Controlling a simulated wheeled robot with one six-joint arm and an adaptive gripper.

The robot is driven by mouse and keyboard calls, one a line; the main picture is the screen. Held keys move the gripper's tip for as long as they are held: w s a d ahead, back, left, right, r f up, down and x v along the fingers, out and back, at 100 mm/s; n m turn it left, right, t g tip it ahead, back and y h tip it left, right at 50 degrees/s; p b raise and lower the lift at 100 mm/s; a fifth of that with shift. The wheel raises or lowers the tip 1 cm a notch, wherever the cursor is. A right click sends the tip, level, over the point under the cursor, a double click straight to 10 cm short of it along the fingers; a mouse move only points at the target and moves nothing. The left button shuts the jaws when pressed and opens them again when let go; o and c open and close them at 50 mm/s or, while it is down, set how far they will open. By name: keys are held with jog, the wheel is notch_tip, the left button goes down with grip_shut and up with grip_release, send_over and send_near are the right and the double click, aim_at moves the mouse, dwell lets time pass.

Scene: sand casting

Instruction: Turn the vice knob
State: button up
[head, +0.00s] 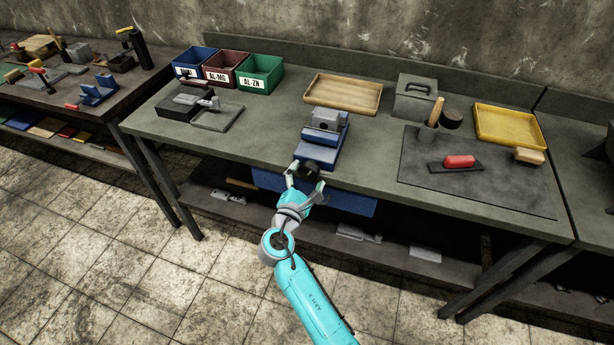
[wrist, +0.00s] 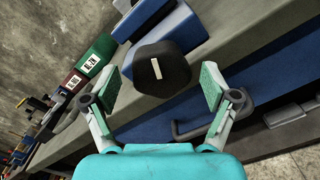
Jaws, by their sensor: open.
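The blue vice (head: 320,150) with grey metal jaws stands at the front edge of the middle workbench. Its black knob (head: 308,173) faces outward over the bench edge. In the wrist view the knob (wrist: 160,68) is a dark faceted shape with a pale bar mark on its face. The vice body (wrist: 165,30) is partly hidden behind it. My gripper (head: 305,182) is open at the knob. In the wrist view its two green-padded fingers (wrist: 160,88) stand either side of and below the knob, with visible gaps.
A blue drawer (head: 345,199) with a handle (wrist: 200,128) lies under the bench top, close to my gripper. Blue, dark red and green bins (head: 262,75) stand at the back left. A wooden tray (head: 343,104), a grey box (head: 408,105) and a yellow tray (head: 508,140) stand behind and right.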

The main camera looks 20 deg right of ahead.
jog(key=v, duration=1.2)
